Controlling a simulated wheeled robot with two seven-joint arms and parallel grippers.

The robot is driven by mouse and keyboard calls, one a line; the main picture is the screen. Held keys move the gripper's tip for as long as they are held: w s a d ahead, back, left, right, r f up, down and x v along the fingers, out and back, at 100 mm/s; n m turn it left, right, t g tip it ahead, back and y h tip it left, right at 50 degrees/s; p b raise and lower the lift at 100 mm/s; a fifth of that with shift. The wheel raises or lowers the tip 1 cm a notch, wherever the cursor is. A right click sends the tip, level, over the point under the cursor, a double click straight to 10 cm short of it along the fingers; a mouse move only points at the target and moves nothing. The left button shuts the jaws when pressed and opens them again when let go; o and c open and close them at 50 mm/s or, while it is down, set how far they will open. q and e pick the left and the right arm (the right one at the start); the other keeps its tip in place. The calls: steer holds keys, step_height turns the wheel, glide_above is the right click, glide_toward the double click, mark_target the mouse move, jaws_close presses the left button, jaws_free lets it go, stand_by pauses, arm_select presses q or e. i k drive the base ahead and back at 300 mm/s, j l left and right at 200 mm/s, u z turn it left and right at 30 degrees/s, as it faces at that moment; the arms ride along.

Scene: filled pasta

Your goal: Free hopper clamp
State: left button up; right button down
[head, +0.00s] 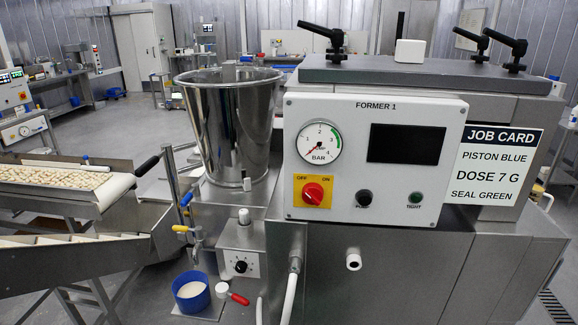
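The steel hopper (228,125) stands upright on the machine left of the former's control panel (375,200). A small pale piece (246,184) shows at the hopper's lower front, and a pale knob (244,215) sits just below it. I cannot tell which part is the hopper clamp. A blue-handled lever (186,199) is at the hopper base's left, with a yellow-handled tap (182,229) below it. Neither of my grippers shows in the head view.
A blue cup (191,291) with pale contents stands under the tap, beside a red-handled part (237,298). A conveyor (65,185) carrying pasta is at the left. Black clamp levers (322,35) stand on the machine's top. A job card (494,165) is at the right.

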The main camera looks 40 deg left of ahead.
mark_target(196, 191)
steer(key=u, duration=1.9)
